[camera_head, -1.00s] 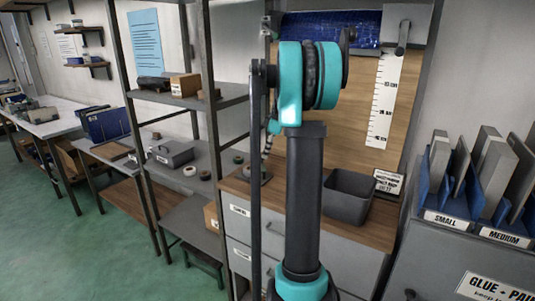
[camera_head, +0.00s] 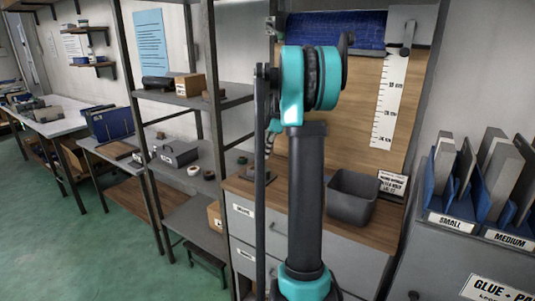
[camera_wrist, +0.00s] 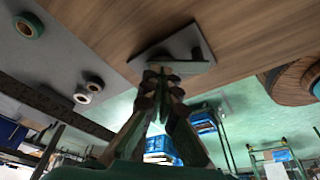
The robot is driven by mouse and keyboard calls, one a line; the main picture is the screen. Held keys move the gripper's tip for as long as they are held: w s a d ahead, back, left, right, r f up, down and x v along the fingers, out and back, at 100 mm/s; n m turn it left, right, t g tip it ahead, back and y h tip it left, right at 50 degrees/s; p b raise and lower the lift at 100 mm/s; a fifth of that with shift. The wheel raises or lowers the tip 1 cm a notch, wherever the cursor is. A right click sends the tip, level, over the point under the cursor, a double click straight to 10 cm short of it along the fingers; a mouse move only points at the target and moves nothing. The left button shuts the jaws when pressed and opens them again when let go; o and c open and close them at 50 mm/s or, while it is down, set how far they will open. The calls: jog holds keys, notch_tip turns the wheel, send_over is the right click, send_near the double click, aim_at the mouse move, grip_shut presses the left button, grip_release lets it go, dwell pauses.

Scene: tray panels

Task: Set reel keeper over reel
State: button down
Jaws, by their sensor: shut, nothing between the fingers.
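My gripper (camera_wrist: 160,78) is shut and empty in the wrist view, with its fingertips in front of a grey plate (camera_wrist: 192,48). The plate lies on the wooden surface and carries a short dark upright part. Whether the tips touch it, I cannot tell. In the head view my arm's teal joint and dark link hide the gripper and part of the wooden counter. I cannot make out for certain which thing is the reel or the reel keeper. A round brown and black thing (camera_wrist: 291,84) sits at the right edge of the wrist view, cut off.
A dark open bin (camera_head: 352,198) stands on the wooden counter (camera_head: 376,231) right of my arm. Rolls (camera_head: 194,170) lie on the grey shelf at left, beside a grey case (camera_head: 176,153). A rack of blue dividers (camera_head: 440,198) stands at right. Green floor is open at lower left.

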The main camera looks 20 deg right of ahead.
jog(key=shift+w+a+n, duration=0.1)
jog(key=shift+a+n, duration=0.3)
jog(key=shift+n, duration=0.3)
jog(key=shift+a, duration=0.4)
dwell(1.5)
dwell(0.5)
